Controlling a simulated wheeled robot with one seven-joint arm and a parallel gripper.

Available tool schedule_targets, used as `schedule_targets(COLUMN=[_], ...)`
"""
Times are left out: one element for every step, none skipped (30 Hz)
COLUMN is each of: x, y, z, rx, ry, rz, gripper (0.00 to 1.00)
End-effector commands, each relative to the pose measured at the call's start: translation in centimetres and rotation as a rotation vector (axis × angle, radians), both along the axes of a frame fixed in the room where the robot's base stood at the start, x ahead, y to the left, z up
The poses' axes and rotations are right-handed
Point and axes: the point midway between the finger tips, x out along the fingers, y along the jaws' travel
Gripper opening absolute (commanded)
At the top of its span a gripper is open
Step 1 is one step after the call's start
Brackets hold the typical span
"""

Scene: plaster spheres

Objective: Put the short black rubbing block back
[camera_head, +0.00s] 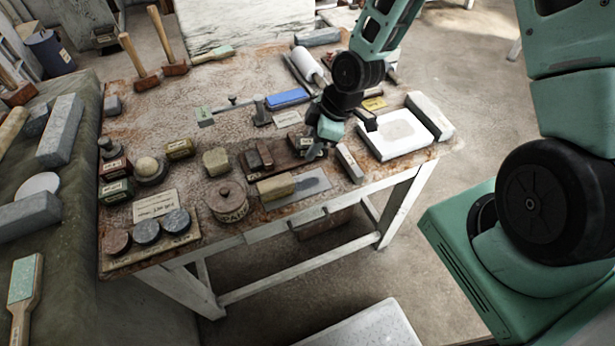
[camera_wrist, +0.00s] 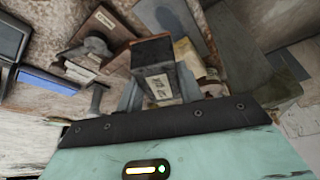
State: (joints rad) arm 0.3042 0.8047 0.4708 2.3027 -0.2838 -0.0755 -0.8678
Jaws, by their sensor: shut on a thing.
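In the wrist view, my gripper (camera_wrist: 158,92) is shut on a short dark block (camera_wrist: 152,55). The block has a brownish end and a pale label facing the camera, and a finger lies on each side of it. In the head view, my gripper (camera_head: 318,148) is low over the right end of a dark brown wooden tray (camera_head: 292,164); the held block is mostly hidden there. The tray holds small dark brown blocks (camera_head: 259,156) at its left. I cannot tell whether the held block touches the tray.
A labelled grey block (camera_head: 348,163) stands close to the right of my gripper. A white slab (camera_head: 385,145) lies further right. A blue block (camera_head: 288,98) and a card (camera_head: 287,118) lie behind the tray. A yellowish block on a grey plate (camera_head: 314,184) is in front.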

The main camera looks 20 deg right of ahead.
Motion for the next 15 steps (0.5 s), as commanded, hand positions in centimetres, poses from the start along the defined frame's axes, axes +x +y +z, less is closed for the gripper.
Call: schedule_targets(x=[-0.4,-0.6,-0.8,-1.0,-1.2,-1.2,-1.3,-1.4,-1.5,-1.6,-1.6,-1.7,-1.7,-1.7,-1.7], y=[0.3,0.4,0.6,0.7,0.8,0.8,0.8,0.9,0.9,0.9,1.0,1.0,1.0,1.0,1.0], z=[0.6,0.7,0.9,0.9,1.0,1.1,1.1,1.1,1.0,0.8,0.5,-0.1,-0.6,-1.2,-1.9], rx=[0.003,0.003,0.003,0.003,0.004,0.003,0.002,0.003,0.003,0.002,0.002,0.002,0.001,0.001,0.001], ry=[0.001,0.0,0.0,0.0,0.001,-0.001,0.0,-0.001,0.001,0.0,0.002,0.003,0.003,0.002,0.004], rz=[0.085,0.137,0.198,0.238,0.274,0.315,0.341,0.363,0.386,0.398,0.406,0.414,0.417,0.418,0.418], gripper=[0.07,0.07,0.07,0.07,0.07,0.07,0.07,0.07,0.07,0.07,0.07,0.07,0.07,0.07,0.07])
